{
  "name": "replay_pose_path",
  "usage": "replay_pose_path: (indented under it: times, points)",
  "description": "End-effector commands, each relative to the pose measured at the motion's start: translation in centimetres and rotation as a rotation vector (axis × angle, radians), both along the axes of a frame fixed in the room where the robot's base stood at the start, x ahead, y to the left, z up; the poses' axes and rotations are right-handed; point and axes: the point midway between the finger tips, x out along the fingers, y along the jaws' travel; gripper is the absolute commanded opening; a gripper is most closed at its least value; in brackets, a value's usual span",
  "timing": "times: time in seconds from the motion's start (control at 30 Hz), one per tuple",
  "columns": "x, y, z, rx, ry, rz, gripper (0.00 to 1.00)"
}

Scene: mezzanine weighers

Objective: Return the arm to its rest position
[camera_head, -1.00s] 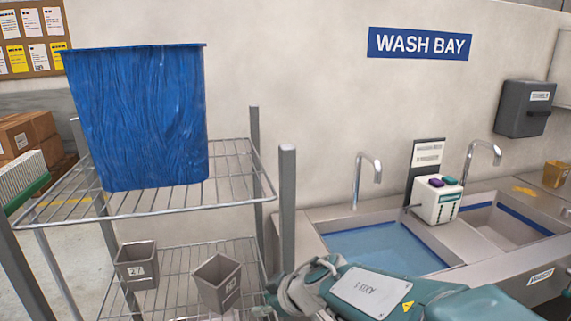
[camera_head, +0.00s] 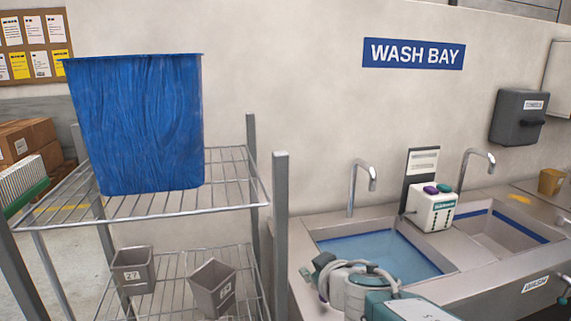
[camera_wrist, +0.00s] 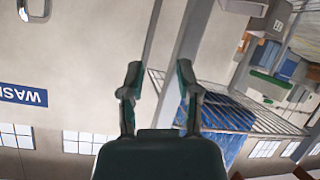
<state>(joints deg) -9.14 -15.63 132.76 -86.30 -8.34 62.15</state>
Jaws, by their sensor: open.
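My arm shows at the bottom of the head view, in front of the left sink, with a teal and grey link and a cable loop. My gripper (camera_wrist: 158,85) shows in the wrist view with its two fingers spread apart and nothing between them. The wrist view is upside down. Behind the fingers are a grey rack post (camera_wrist: 180,60) and the pale wall. In the head view the fingers cannot be made out clearly.
A wire rack (camera_head: 235,196) stands at left with a blue bin (camera_head: 138,125) on top and grey cups (camera_head: 133,270) (camera_head: 212,287) below. Its post (camera_head: 281,230) is close to my arm. Sinks (camera_head: 375,255), taps (camera_head: 362,180) and a white dispenser (camera_head: 432,208) are at right.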

Motion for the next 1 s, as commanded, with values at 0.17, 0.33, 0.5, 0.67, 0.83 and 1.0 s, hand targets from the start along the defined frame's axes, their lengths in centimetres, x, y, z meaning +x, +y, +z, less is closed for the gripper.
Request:
replay_pose_path:
  times: [0.17,0.33,0.5,0.67,0.83,1.0]
  points:
    - [-1.9,-6.0,1.8,-0.010,-0.024,-0.278,0.43]
    - [-5.8,-10.6,1.3,-0.011,0.072,-0.495,0.43]
    - [-11.0,-12.8,-0.9,0.019,0.256,-0.626,0.43]
    - [-16.1,-12.3,-3.2,0.077,0.465,-0.640,0.43]
    - [-19.6,-10.5,-4.6,0.137,0.616,-0.582,0.43]
    - [-20.5,-9.8,-4.9,0.154,0.656,-0.556,0.43]
